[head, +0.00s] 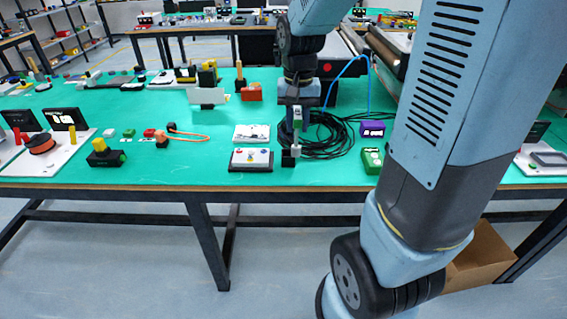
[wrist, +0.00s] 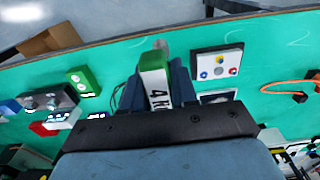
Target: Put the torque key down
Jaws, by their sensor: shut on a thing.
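My gripper (head: 296,122) hangs over the front part of the green table, right of two small white panels. In the wrist view, my gripper (wrist: 157,85) is shut on the torque key (wrist: 156,82), a green block with a white face lettered in black and a grey tip. The key points toward the table's front edge in the wrist view.
A white panel with coloured knobs (head: 251,159) lies left of the gripper, another white panel (head: 251,132) behind it. A black cable coil (head: 325,140) lies just right, then a green device (head: 372,161) and purple box (head: 372,128). A strip along the front edge is clear.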

